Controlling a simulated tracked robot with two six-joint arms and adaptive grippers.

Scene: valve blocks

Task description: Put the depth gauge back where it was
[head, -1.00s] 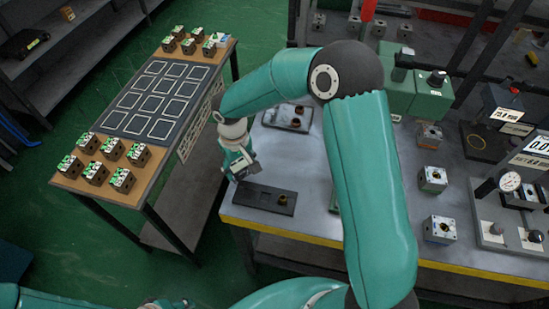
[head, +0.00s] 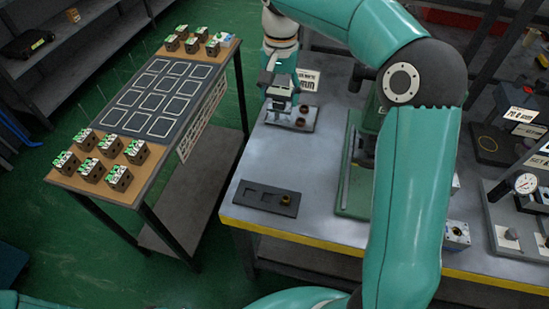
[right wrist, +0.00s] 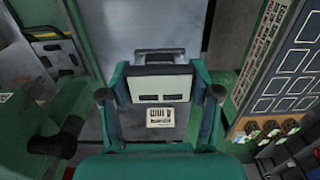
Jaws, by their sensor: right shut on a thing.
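My right gripper (head: 279,98) is shut on a small grey piece, which I take to be the depth gauge. My left gripper is out of view.
A wooden table (head: 133,199) on the left holds several valve blocks (head: 120,177) around a marked dark board (head: 150,98). A green fixture (head: 354,200) stands right of the dark tray. A dial gauge stand (head: 525,184) is at far right.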

